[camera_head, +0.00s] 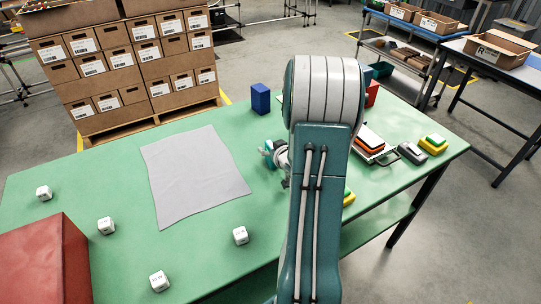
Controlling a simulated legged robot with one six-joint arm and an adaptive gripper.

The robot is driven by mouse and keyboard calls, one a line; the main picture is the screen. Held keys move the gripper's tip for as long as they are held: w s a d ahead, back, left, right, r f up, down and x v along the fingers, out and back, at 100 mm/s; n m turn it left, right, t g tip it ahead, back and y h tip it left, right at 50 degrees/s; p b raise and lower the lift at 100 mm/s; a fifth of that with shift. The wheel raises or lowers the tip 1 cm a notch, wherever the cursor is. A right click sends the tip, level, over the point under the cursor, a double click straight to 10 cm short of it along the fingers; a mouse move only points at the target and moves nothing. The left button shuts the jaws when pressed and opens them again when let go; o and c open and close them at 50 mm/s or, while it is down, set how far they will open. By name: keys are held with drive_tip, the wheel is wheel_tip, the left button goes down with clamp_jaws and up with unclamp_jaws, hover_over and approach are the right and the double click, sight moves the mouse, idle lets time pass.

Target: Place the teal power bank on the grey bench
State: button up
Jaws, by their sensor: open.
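My gripper (268,153) shows left of my arm, low over the green table; its jaws are open, and my arm hides part of it. A small teal patch shows at the gripper, and I cannot tell whether it is the power bank or part of the gripper. A dark teal box (381,70) shows just right of my arm, behind a red block (371,93). I cannot make out which teal thing is the power bank. A grey-topped bench (485,50) stands at the back right, apart from the green table, with an open carton (500,48) on it.
The green table (100,172) holds a grey cloth (195,175), several white cubes (240,235), a blue block (260,98), a red box (45,262) and a yellow-green block (433,143). Stacked cartons (125,60) stand behind. Floor separates table and bench.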

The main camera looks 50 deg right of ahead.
drive_tip(key=shift+d, duration=0.35)
drive_tip(key=shift+c, duration=0.9)
drive_tip(key=shift+a, duration=0.2)
clamp_jaws()
drive_tip(key=shift+a+r, duration=0.1)
drive_tip(key=shift+a, duration=0.15)
